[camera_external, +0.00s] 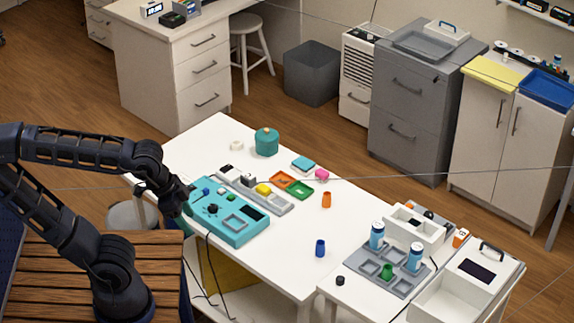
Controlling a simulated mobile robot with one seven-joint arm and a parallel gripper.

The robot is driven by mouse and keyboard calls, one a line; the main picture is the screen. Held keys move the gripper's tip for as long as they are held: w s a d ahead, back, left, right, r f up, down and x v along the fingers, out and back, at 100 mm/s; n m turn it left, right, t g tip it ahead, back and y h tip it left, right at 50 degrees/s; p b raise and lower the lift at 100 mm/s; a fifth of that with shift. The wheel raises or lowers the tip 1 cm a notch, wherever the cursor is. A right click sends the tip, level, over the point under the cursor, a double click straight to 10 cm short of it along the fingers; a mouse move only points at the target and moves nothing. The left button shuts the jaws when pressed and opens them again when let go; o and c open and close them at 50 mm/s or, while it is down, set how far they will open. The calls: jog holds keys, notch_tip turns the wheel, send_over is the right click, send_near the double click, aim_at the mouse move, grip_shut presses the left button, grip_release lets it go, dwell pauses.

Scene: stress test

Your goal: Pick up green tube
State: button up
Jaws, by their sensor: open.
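My gripper (186,203) is at the left edge of the white table, beside the teal panel box (232,236), far to the left of the green tube. It is open, and its fingers are dark and small in this view. I see nothing held in it. An orange tube (326,199) and a blue tube (320,248) stand apart on the white table.
Blue-and-white cans (377,236) and (415,257) stand close to the green tube. A white open box (414,229) is behind it. A small black cap (340,281) lies left of the tray. The white table (290,258) is clear around the blue tube.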

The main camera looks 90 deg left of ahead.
jog(key=shift+w, duration=0.1)
jog(key=w+r+m+g, duration=0.15)
jog(key=w+r, duration=0.25)
jog(key=w, duration=1.1)
jog(key=m+g, duration=0.3)
jog(key=m, duration=0.5)
send_over(392, 272)
jog(key=d, duration=0.1)
notch_tip(392, 272, down, 22)
jog(key=f, duration=0.1)
jog(key=shift+n, duration=0.25)
jog(key=f, duration=1)
jog(key=shift+s+d, duration=0.1)
jog(key=shift+s, duration=0.15)
jog(key=shift+c, duration=0.2)
